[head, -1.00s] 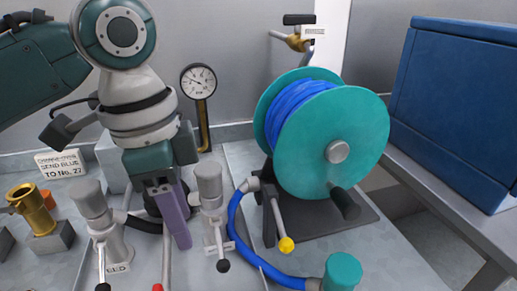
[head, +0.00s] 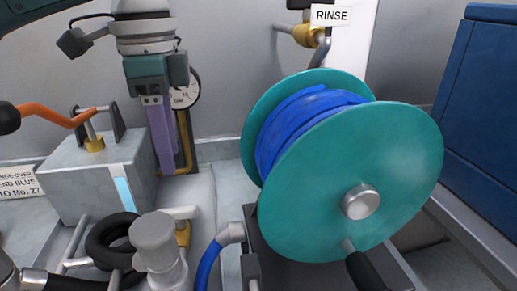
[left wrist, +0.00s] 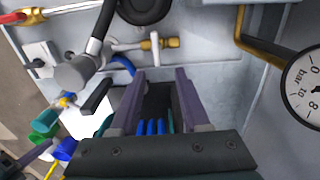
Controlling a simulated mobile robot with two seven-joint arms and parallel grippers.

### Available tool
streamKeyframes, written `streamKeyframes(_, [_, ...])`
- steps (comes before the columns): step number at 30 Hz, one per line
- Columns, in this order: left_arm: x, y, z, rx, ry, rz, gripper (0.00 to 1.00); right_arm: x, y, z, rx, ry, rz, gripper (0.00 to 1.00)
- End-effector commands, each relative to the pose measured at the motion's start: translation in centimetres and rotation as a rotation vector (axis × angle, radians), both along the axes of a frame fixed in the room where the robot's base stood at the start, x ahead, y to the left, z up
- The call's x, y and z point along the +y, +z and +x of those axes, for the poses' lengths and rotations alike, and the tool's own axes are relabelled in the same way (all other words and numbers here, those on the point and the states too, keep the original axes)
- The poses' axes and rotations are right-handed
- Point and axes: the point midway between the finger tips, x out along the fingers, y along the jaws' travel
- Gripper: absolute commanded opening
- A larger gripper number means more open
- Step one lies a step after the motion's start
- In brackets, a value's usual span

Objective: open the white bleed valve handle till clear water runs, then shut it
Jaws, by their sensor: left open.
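A short whitish lever (head: 180,212) on a small brass fitting (head: 183,234) looks like the bleed valve handle; it stands behind a grey valve cap in the head view. I see no running water.
A grey box (head: 90,180) with an orange crank (head: 50,118) stands left of my gripper. A dial gauge (head: 187,92) is partly hidden behind it. A grey capped valve (head: 153,240) and black hose are in front; a large teal hose reel (head: 330,190) fills the right.

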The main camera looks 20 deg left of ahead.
Motion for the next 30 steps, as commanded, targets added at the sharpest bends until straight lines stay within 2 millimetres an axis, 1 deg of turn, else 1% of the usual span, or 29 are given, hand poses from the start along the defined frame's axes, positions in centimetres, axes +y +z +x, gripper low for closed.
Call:
streamKeyframes(9, [0.0, -6.0, -0.1, 0.005, 0.0, 0.002, 0.46, -0.1, -0.9, -0.4, 0.011, 0.001, -0.002, 0.0])
streamKeyframes(12, [0.0, -7.6, -0.1, 0.002, 0.001, 0.002, 0.46, -0.1, -1.2, -0.4, 0.011, 0.001, -0.002, 0.0])
streamKeyframes(15, [0.0, -8.7, -0.1, 0.002, 0.0, 0.001, 0.46, -0.1, -1.3, -0.4, 0.012, 0.001, -0.003, 0.0])
streamKeyframes(19, [0.0, -9.3, 0.0, 0.0, -0.001, 0.001, 0.46, 0.0, -1.4, -0.4, 0.011, 0.001, -0.002, 0.0])
streamKeyframes(26, [0.0, -9.3, 0.0, 0.0, -0.001, 0.001, 0.46, 0.0, -1.4, -0.4, 0.011, 0.0, 0.0, 0.0])
streamKeyframes(27, [0.0, -9.3, 0.0, 0.0, -0.001, 0.001, 0.44, 0.0, -1.4, -0.3, 0.011, 0.0, 0.0, 0.0])
streamKeyframes(30, [0.0, -9.3, 0.0, 0.0, -0.001, 0.001, 0.33, 0.1, -1.4, -0.3, 0.01, -0.001, 0.002, 0.0])
